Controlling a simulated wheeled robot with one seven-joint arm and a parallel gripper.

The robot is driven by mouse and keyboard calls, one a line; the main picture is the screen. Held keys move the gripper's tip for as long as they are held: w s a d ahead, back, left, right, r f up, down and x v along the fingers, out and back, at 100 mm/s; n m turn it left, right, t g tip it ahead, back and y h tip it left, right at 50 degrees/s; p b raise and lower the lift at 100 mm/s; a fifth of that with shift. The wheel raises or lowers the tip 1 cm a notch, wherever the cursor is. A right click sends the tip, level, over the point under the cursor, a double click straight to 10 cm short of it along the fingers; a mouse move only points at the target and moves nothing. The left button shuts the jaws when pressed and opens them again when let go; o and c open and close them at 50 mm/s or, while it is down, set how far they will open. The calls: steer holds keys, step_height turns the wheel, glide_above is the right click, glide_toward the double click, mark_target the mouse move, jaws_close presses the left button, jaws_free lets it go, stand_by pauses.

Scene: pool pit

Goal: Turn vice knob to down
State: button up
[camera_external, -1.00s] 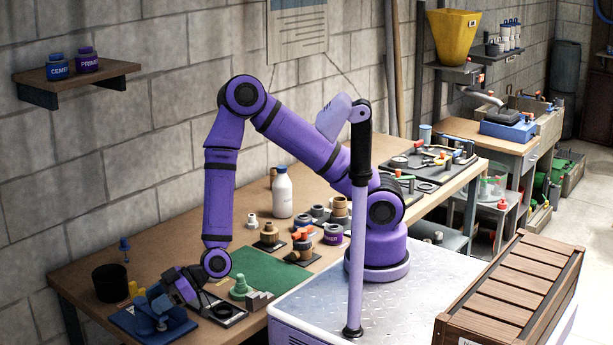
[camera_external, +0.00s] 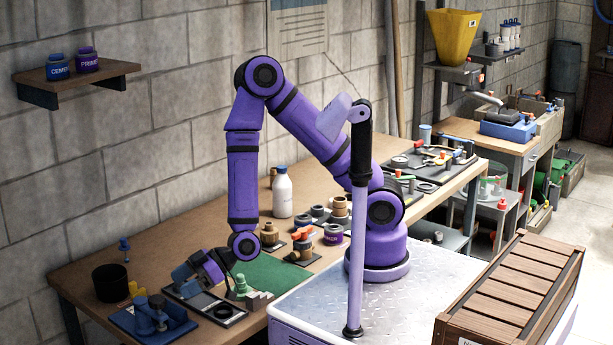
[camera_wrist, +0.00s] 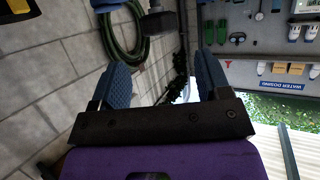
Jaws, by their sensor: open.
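The blue vice (camera_external: 152,318) sits at the near left end of the bench in the external view. Its raised blue knob (camera_external: 157,302) shows near its middle, but is too small for me to tell which way it is turned. My gripper (camera_external: 187,279) is above the bench to the right of the vice, apart from it, tilted down and leftward. In the wrist view my gripper (camera_wrist: 164,72) shows two blue fingers spread apart with nothing between them. The vice is not in the wrist view.
A black cup (camera_external: 110,283) stands behind the vice. A white bottle (camera_external: 282,193) stands farther back. The wrist view shows a coiled hose (camera_wrist: 126,45) and a wall.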

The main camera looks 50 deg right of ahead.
steer(key=shift+v, duration=1.25)
steer(key=shift+w+r, duration=0.1)
steer(key=w+d+r+m+t+h, duration=0.1)
steer(key=w+d+r+m+h, duration=0.15)
steer(key=w+d+r, duration=0.4)
steer(key=w+d+r+m+h, duration=0.1)
steer(key=w+d+r+h, duration=0.2)
steer(key=d, duration=0.7)
steer(key=w+d+r+m+t+h, duration=0.1)
steer(key=w+d+r+h, duration=0.1)
steer(key=w+d+r, duration=0.35)
steer(key=s+d+r+m+h, duration=0.1)
steer(key=s+d+r+m, duration=0.1)
steer(key=s+d, duration=0.4)
steer(key=s+d+r+m+g+h, duration=0.1)
steer(key=s+d+r, duration=0.4)
steer(key=d, duration=0.6)
steer(key=s+d+r+m+g+h, duration=0.1)
steer(key=s+d+r+m+h, duration=0.2)
steer(key=s+d, duration=0.4)
steer(key=shift+d+r+m, duration=0.5)
steer(key=shift+d+m, duration=0.65)
steer(key=shift+m, duration=0.1)
